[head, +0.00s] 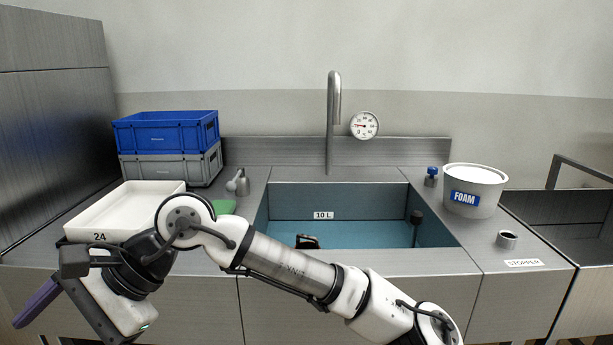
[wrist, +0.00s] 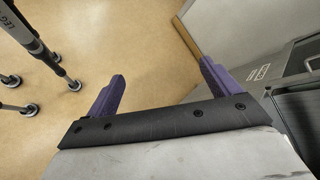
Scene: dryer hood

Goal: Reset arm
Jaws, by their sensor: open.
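My gripper is at the lower left of the head view, in front of the counter's front edge, with one purple finger (head: 38,303) showing and tilted downward. In the wrist view, my gripper (wrist: 160,85) has its two purple fingers wide apart with nothing between them. It is open and empty. My arm stretches across the head view from the lower right to the left, in front of the sink. Part of the counter front is hidden behind it.
A white tray (head: 75,221) marked 24 stands close behind my gripper. Blue (head: 165,133) and grey (head: 190,166) crates are stacked behind it. The sink (head: 335,199) holds a dark object (head: 307,241). A foam tub (head: 474,190) stands right. Bare floor (wrist: 150,40) shows below the gripper.

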